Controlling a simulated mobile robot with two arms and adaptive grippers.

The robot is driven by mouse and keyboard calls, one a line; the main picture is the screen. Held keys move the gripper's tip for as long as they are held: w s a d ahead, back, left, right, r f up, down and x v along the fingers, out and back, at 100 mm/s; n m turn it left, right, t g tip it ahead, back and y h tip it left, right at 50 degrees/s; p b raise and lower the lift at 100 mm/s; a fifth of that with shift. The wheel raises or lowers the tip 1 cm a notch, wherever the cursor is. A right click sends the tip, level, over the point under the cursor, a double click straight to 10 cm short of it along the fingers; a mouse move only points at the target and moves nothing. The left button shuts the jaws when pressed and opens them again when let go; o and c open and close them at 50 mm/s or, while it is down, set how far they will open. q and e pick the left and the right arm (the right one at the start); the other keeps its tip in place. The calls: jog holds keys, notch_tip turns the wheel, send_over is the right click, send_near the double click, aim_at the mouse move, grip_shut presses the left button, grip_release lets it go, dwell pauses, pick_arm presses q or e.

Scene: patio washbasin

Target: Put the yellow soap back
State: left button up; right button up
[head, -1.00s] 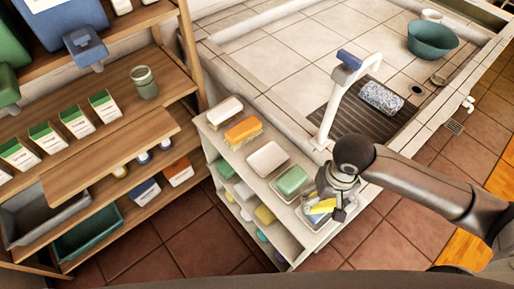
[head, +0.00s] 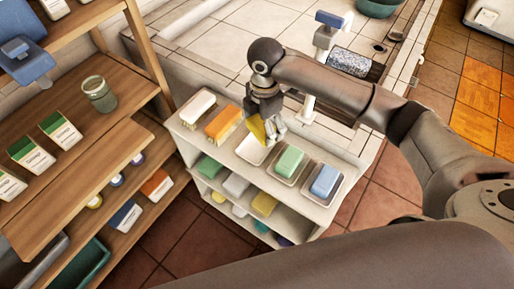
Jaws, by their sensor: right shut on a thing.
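My right gripper (head: 270,130) is shut on the yellow soap (head: 257,128). The soap is tilted and partly hidden by the fingers. It is over the far edge of an empty white soap dish (head: 249,153) on the top of the small white shelf. I cannot tell whether the soap touches the dish. To the right, a green soap (head: 290,160) and a blue soap (head: 325,180) each sit in a dish. My left gripper is not in view.
Left of the empty dish lie an orange brush (head: 223,122) and a white brush (head: 197,105). Lower shelves hold more soaps, including a yellow one (head: 264,203). A wooden rack (head: 95,140) stands left. The tiled basin with its tap (head: 325,35) is behind.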

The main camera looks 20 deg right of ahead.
jog(key=n, duration=0.1)
jog(key=w+n, duration=0.1)
jog(key=shift+w+a+r+n+b, duration=0.25)
jog(key=shift+w+n+b, duration=0.05)
jog(key=shift+w+n, duration=0.1)
jog(key=shift+w+a+n, duration=0.1)
jog(key=shift+w+n, duration=0.15)
jog(key=shift+n, duration=0.35)
notch_tip(320, 180, down, 5)
jog(key=shift+f, duration=0.7)
pick_arm(q)
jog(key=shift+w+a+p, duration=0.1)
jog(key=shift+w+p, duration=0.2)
jog(key=shift+p, duration=0.05)
pick_arm(e)
jog(key=shift+f, duration=1.6)
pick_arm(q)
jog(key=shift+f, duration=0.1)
pick_arm(e)
jog(key=shift+f, duration=0.1)
jog(key=o, duration=1.5)
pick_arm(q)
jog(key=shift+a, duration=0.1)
